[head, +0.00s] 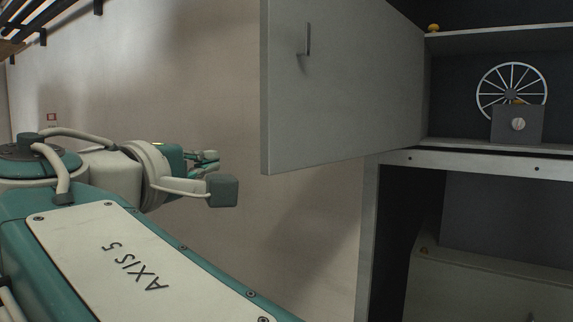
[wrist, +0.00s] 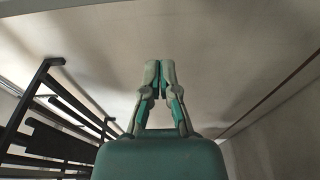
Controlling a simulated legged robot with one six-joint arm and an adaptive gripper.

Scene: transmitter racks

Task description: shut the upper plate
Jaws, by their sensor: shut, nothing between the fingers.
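The upper plate (head: 340,85) is a grey door panel with a small handle (head: 308,39). In the head view it stands swung open, its hinge side at the right against the cabinet, so the upper compartment (head: 470,85) is exposed. My gripper (head: 212,160) is to the left of the plate's free edge, apart from it in the picture. In the wrist view my gripper (wrist: 160,65) has its fingers together, with nothing between them. The plate cannot be made out with certainty in the wrist view.
A spoked wheel (head: 511,91) and a grey box with a knob (head: 517,124) are inside the upper compartment. A lower panel (head: 470,285) is below. A pale wall (head: 300,235) is behind. Black slatted racking (wrist: 50,125) stands at left in the wrist view.

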